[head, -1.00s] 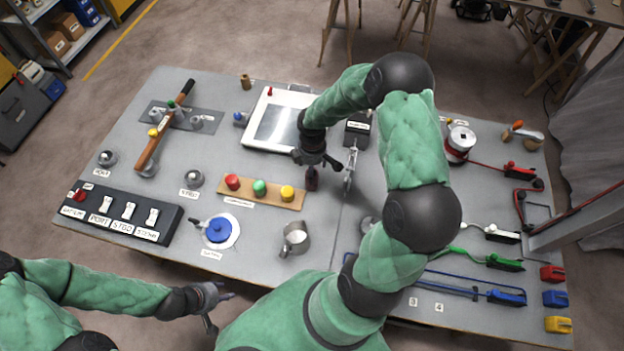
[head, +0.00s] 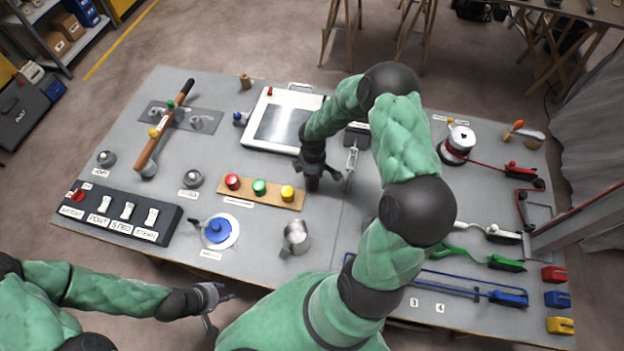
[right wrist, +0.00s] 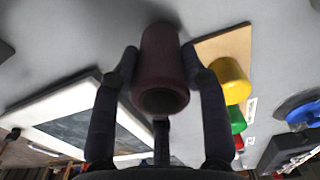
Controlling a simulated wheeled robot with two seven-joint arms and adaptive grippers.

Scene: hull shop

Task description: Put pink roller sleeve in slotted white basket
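A dark maroon hollow sleeve (right wrist: 160,75) stands between the fingers of my right gripper (right wrist: 160,62) in the right wrist view, with its open end towards the camera. It looks maroon rather than bright pink. The fingertips meet its two sides with no clear gap. In the head view my right gripper (head: 313,186) points down at the table's middle and hides the sleeve. My left gripper (head: 215,305) is open and empty off the table's front edge. I cannot make out a slotted white basket in either view.
The grey table (head: 335,225) is crowded. A board with red, green and yellow buttons (head: 260,191) is left of my right gripper. A white-framed panel (head: 275,122) lies behind it, a metal mug (head: 296,238) in front. Coloured cables (head: 470,258) run along the right.

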